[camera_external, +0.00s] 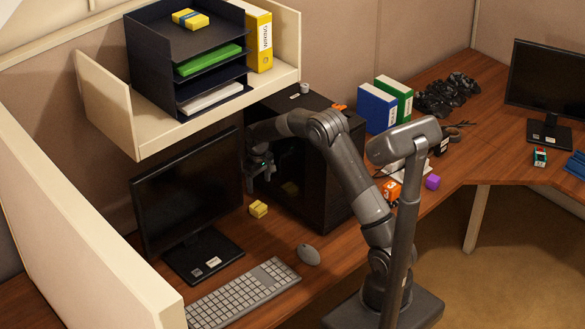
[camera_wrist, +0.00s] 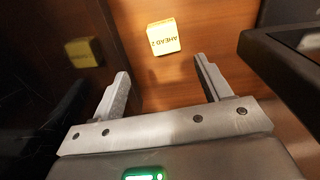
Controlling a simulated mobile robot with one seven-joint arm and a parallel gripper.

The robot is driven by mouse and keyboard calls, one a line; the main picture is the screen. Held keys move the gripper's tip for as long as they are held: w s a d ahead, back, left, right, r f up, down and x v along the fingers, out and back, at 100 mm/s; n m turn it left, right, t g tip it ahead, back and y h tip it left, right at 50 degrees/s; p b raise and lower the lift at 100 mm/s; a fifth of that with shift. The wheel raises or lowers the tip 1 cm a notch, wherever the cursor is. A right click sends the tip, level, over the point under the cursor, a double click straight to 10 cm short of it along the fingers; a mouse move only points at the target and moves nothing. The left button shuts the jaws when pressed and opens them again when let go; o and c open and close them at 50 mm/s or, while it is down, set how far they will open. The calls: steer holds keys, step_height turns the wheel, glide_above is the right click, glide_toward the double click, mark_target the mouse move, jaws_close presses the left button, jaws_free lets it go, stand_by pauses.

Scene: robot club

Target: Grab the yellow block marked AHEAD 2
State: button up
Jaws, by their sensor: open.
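The yellow block (camera_wrist: 163,38) lies on the wooden desk in the wrist view, with "AHEAD 2" in dark letters on its top, upside down in the picture. In the external view a small yellow block (camera_external: 258,209) lies on the desk between the monitor and the dark computer case. My gripper (camera_wrist: 163,82) is open and empty; its two fingers point toward the block, which is beyond the fingertips and apart from them. In the external view my gripper (camera_external: 261,170) hangs above the desk, above the block, close to the case's front.
A monitor (camera_external: 188,190) stands left of the block and a dark computer case (camera_external: 318,180) right of it. A keyboard (camera_external: 243,293) and mouse (camera_external: 308,254) lie in front. A shelf (camera_external: 205,122) overhangs behind. Another yellow object (camera_external: 190,18) sits atop the tray stack.

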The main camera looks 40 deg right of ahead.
mark_target(258, 206)
steer(key=f, duration=0.6)
steer(key=shift+w+f, duration=0.25)
steer(key=shift+f, duration=0.15)
steer(key=f, duration=0.5)
steer(key=shift+s+a+f, duration=0.15)
steer(key=shift+a+f, duration=0.05)
steer(key=shift+a, duration=0.15)
steer(key=c, duration=1.1)
steer(key=shift+r, duration=0.2)
